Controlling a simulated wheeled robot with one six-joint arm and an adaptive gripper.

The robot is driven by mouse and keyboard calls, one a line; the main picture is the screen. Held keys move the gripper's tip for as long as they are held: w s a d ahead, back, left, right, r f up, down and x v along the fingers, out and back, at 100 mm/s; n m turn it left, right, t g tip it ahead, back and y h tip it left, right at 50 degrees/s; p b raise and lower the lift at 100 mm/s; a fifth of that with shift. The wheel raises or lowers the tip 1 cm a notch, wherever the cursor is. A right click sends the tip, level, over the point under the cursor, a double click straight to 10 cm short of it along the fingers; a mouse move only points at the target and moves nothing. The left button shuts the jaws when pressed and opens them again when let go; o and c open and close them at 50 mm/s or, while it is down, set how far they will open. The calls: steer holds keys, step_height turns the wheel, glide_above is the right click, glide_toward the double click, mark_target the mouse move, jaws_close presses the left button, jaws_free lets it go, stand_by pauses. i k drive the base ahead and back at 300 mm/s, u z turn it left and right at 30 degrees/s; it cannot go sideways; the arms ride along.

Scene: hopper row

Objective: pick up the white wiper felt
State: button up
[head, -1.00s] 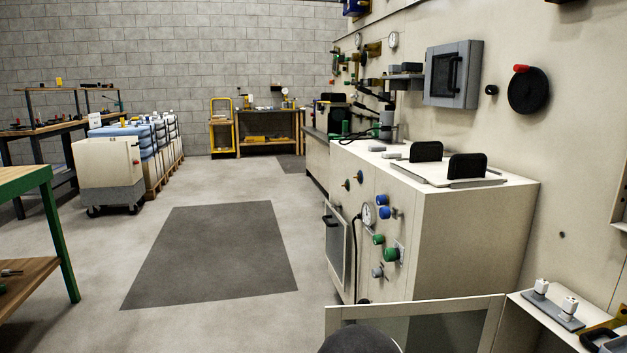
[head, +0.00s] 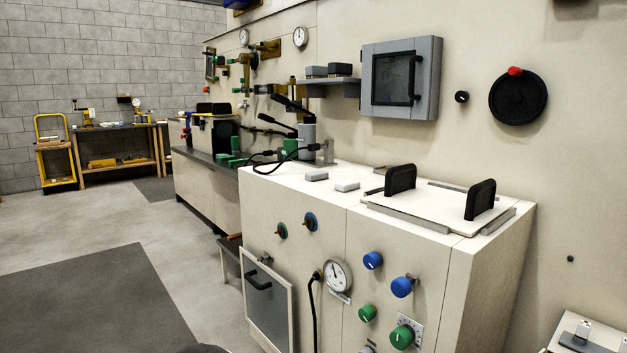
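I cannot pick out the white wiper felt for certain. My gripper is not in view; only a dark rounded edge, perhaps part of my arm, shows at the bottom edge.
A hatch lid with two black handles (head: 435,204) covers the cabinet's right top. Knobs and a gauge (head: 337,274) stick out of its front. A small glazed door (head: 268,299) is at lower left. Open floor (head: 195,260) lies left.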

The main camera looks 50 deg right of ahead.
mark_target(344, 186)
steer(key=i, duration=2.65)
steer(key=z, duration=3.95)
